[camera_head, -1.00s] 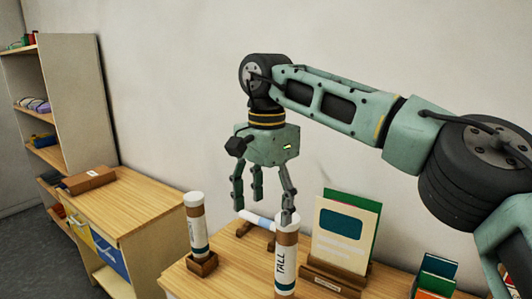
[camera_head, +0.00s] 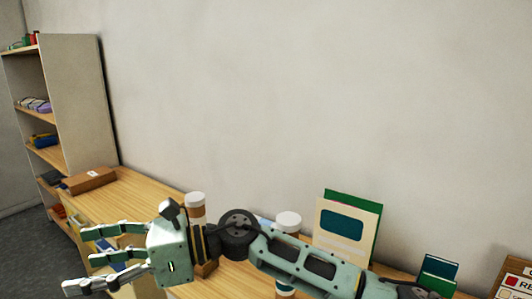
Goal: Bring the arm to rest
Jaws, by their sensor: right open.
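My right arm comes in from the lower right and lies low across the front of the table. Its gripper (camera_head: 103,258) is at the lower left, pointing left, with its fingers spread apart and nothing between them. The gripper overlaps the view of the left wooden cabinet; I cannot tell how far apart they are. My left gripper is not in view.
A white-capped tube (camera_head: 195,205) and another (camera_head: 288,222) stand partly hidden behind my arm. Cards (camera_head: 345,228) stand upright behind it, with small books (camera_head: 437,272) to the right. A brown box (camera_head: 90,180) lies on the cabinet top (camera_head: 145,190). A shelf (camera_head: 85,100) stands far left.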

